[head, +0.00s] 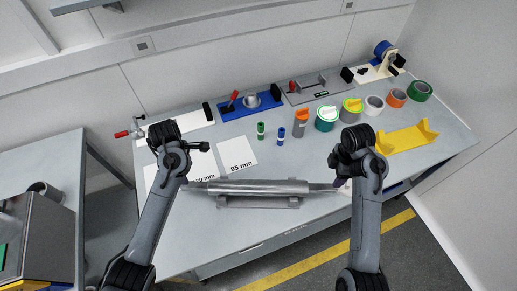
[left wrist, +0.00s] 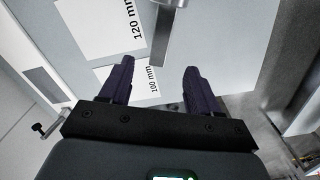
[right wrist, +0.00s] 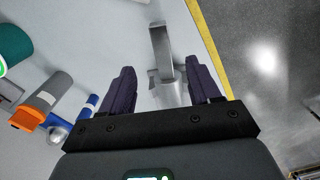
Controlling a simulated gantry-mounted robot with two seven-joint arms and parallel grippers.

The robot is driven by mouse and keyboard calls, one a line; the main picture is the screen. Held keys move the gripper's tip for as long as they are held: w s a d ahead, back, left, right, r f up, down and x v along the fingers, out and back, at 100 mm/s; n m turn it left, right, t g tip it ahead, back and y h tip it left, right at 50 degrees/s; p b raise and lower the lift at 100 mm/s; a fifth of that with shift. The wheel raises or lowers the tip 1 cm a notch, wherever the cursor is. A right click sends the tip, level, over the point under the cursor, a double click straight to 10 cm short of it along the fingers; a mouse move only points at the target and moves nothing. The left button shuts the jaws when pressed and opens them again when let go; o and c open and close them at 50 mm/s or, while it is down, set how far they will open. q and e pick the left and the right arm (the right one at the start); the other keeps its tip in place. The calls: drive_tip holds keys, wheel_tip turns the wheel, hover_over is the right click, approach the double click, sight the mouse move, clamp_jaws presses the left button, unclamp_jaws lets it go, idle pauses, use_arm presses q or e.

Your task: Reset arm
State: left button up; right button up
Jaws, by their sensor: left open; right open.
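A grey metal roller (head: 258,187) with thin end shafts lies on a low cradle near the table's front. My left gripper (head: 187,182) is by the roller's left end, and my right gripper (head: 341,182) is by its right end. In the left wrist view the open jaws of the left gripper (left wrist: 156,72) are empty, with a shaft end (left wrist: 166,40) just beyond them. In the right wrist view the open jaws of the right gripper (right wrist: 161,72) are empty, with a shaft end (right wrist: 160,45) beyond the tips. Whether any finger touches a shaft is unclear.
Labelled white sheets (head: 238,154) lie behind the left gripper. Tape rolls (head: 374,105), small bottles (head: 281,136), a blue fixture (head: 248,107) and a yellow cradle (head: 407,137) line the table's back and right. The table front (head: 220,235) is clear.

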use_arm(q)
drive_tip(key=shift+s, duration=0.1)
use_arm(e)
drive_tip(key=shift+s+f, duration=0.1)
